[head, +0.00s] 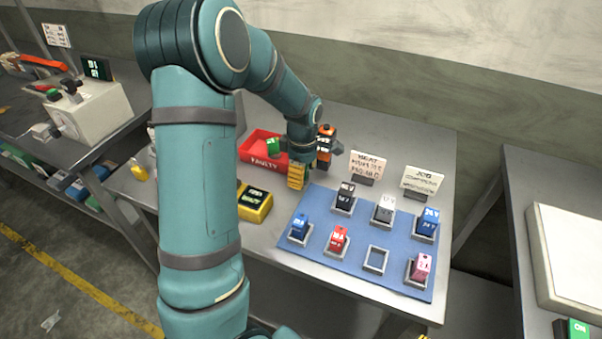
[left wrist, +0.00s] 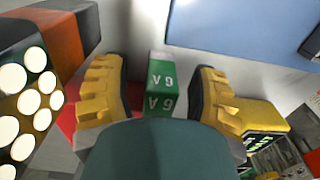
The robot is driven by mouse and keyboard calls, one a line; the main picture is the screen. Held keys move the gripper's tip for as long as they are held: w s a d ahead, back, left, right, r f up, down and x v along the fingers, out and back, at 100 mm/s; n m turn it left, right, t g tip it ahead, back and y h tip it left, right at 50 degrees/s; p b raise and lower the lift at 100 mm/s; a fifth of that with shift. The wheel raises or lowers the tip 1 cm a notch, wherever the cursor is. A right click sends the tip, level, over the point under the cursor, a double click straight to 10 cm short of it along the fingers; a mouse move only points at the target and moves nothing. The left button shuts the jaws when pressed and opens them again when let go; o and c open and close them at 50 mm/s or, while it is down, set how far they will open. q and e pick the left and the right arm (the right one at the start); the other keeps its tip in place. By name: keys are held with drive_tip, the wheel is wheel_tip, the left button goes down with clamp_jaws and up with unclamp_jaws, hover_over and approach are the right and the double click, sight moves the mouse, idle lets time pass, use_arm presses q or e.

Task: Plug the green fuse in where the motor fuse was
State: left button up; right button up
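A green fuse (left wrist: 163,82) marked 6A with a grey end stands between my left gripper's fingers in the left wrist view. My left gripper (left wrist: 157,90) is open, its yellow fingers on either side with gaps to the fuse. In the head view my left gripper (head: 297,172) is low over the table between the red bin and the blue mat; the fuse between its fingers is hidden there. An empty socket (head: 376,259) is in the mat's front row, between the red fuse (head: 338,239) and the pink fuse (head: 420,267).
A red FAULTY bin (head: 258,158) with a green block (head: 273,147) at it is left of the gripper. An orange-and-black object (head: 326,138) stands close behind. A yellow-and-black device (head: 255,203) is in front. More fuses stand on the blue mat (head: 310,262); two signs are behind it.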

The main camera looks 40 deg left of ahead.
use_arm(q)
clamp_jaws()
wheel_tip(320, 180, up, 18)
drive_tip(key=p, duration=0.4)
idle(0.3)
